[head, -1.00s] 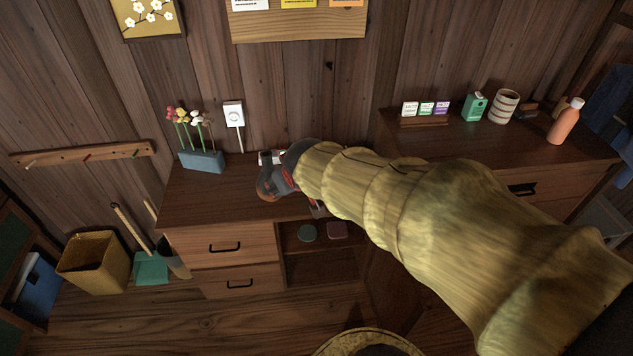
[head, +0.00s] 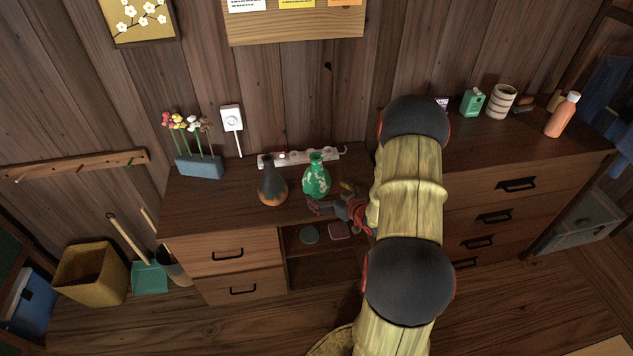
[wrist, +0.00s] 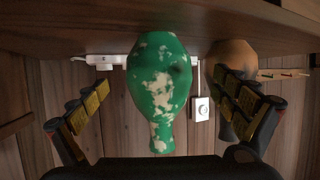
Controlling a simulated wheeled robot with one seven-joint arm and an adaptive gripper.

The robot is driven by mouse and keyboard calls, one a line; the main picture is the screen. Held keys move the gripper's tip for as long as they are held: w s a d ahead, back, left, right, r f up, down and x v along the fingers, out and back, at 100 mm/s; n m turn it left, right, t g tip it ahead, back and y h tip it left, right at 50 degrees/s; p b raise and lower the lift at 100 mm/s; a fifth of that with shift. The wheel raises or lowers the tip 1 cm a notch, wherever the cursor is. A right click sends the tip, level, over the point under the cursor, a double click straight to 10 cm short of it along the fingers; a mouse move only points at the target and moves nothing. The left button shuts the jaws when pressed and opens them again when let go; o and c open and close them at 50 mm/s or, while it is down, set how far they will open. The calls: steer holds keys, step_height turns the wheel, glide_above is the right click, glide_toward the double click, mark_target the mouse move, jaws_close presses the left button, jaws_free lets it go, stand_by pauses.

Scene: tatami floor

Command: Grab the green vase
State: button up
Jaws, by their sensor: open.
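The green vase (head: 316,180) with pale patches stands upright on the desk near the white power strip. In the wrist view, which is upside down, the green vase (wrist: 158,85) appears in the middle, between the spread fingers of my gripper (wrist: 160,100). No finger visibly touches it, and the gap in depth is hard to judge. In the head view my gripper (head: 332,203) is at the desk's front edge, just in front and to the right of the vase. My gripper is open and empty.
A dark vase with an orange-brown base (head: 272,186) stands close to the left of the green one. A power strip (head: 300,157) lies behind both. A blue flower planter (head: 200,166) is further left. A taller cabinet (head: 530,165) stands on the right.

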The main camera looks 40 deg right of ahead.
steer(key=b+x, duration=0.3)
steer(key=x, duration=0.3)
steer(key=shift+w+d+f, duration=0.1)
steer(key=shift+w+f, duration=0.15)
steer(key=shift+f, duration=0.05)
steer(key=shift+w+d, duration=0.1)
steer(key=shift+w, duration=0.25)
steer(key=shift+c, duration=0.2)
steer(key=c, duration=1.6)
steer(key=shift+r, duration=0.1)
steer(key=shift+c, duration=0.2)
